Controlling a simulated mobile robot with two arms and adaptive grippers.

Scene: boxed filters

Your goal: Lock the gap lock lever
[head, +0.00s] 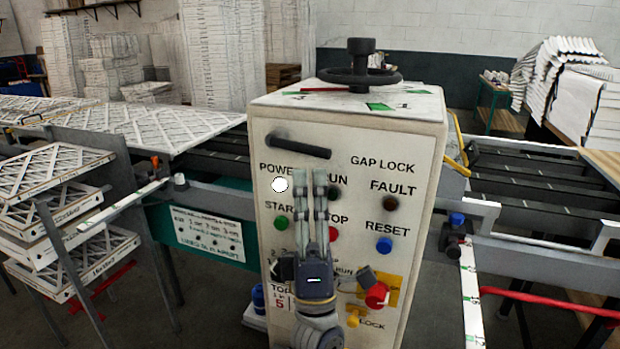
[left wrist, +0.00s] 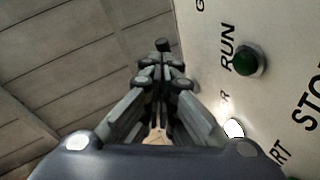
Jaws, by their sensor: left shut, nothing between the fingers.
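The gap lock lever (head: 298,146) is a black bar near the top of the white control box (head: 350,120), left of the printed words GAP LOCK. It lies nearly level, its right end slightly lower. My left gripper (head: 320,172) is in front of the panel, fingers pointing up and shut with nothing between them. Its tips are just below the lever's right part; I cannot tell whether they touch it. In the left wrist view, the shut fingers (left wrist: 160,68) point along the panel, and a small dark end shows just past the tips. My right gripper is not in view.
A white lamp (head: 280,185), green button (head: 281,223), blue button (head: 384,245) and red knob (head: 377,295) stick out of the panel. A black handwheel (head: 359,75) stands on top. Filter racks and conveyor rails flank the box.

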